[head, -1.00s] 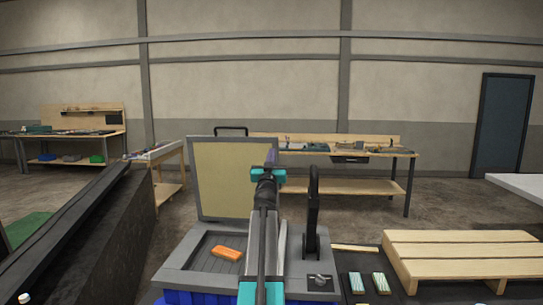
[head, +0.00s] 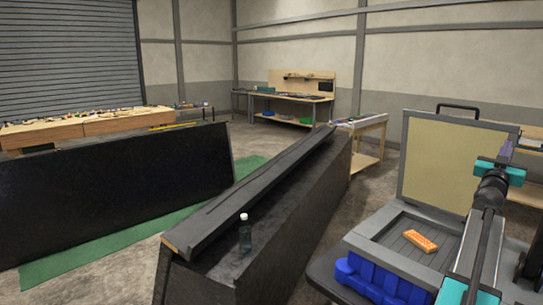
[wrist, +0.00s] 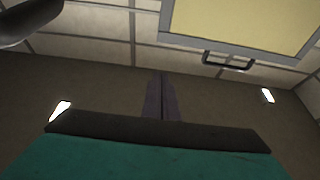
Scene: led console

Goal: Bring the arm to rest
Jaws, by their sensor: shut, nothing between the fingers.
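My arm rises in front of the console at the right of the head view, with teal parts along it. My gripper (head: 507,149) is at its upper end, in front of the right part of the raised lid, and small there. In the wrist view my gripper's two fingers (wrist: 161,97) lie together, shut and empty, pointing up the picture. The console's open lid (head: 437,160) is a grey frame with a yellowish panel; it also shows in the wrist view (wrist: 240,18). An orange block (head: 420,241) lies in the console's grey recessed tray (head: 380,230).
A blue bin (head: 378,280) stands at the console's front. A long black sloped bench (head: 265,215) with a small dark bottle (head: 245,234) on it is left of the console. A black panel (head: 110,190) stands on green matting further left. Bare concrete floor lies between.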

